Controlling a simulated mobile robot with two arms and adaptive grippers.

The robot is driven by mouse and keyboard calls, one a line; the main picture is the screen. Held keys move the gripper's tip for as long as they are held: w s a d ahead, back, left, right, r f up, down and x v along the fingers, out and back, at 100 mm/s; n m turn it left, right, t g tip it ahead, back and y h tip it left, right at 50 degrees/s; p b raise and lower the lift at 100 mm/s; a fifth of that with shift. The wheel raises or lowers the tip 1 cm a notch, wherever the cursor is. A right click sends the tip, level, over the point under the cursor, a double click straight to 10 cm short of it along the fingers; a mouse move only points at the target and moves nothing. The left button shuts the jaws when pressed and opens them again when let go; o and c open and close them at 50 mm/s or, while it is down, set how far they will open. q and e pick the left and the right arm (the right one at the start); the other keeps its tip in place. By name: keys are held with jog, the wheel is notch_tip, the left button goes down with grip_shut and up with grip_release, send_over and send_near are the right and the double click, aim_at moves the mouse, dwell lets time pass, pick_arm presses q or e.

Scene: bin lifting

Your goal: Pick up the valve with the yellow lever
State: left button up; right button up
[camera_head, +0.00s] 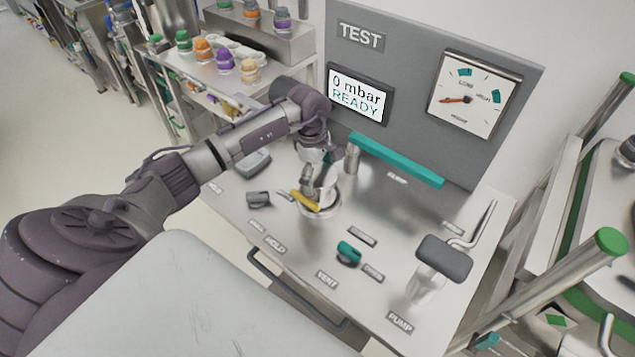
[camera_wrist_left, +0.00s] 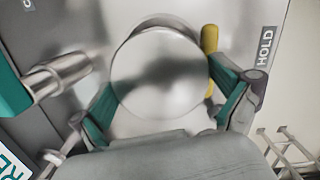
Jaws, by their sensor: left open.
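The valve shows a yellow lever (camera_head: 304,200) in the head view, low on the metal bench beside a round metal seat (camera_head: 333,210). In the left wrist view, the valve's shiny round metal face (camera_wrist_left: 158,75) fills the middle, and the yellow lever (camera_wrist_left: 209,40) sticks out at its upper right. My left gripper (camera_head: 318,180) is at the valve, from above. In the left wrist view its teal-padded fingers (camera_wrist_left: 163,90) are open, one on each side of the round face. I cannot tell whether they touch it. My right gripper is not in view.
A teal clamp bar (camera_head: 395,160) stands behind the valve, close to my left gripper. A grey test panel (camera_head: 420,60) rises behind it. A teal knob (camera_head: 348,252) and a dark-gripped pump handle (camera_head: 444,258) are at the right. A shelf (camera_head: 190,70) with several coloured valves is at the back left.

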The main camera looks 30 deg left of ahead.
pick_arm(q)
jog(key=c, duration=1.3)
jog(key=shift+w, duration=0.1)
jog(key=shift+c, duration=0.6)
jog(key=shift+r, duration=0.1)
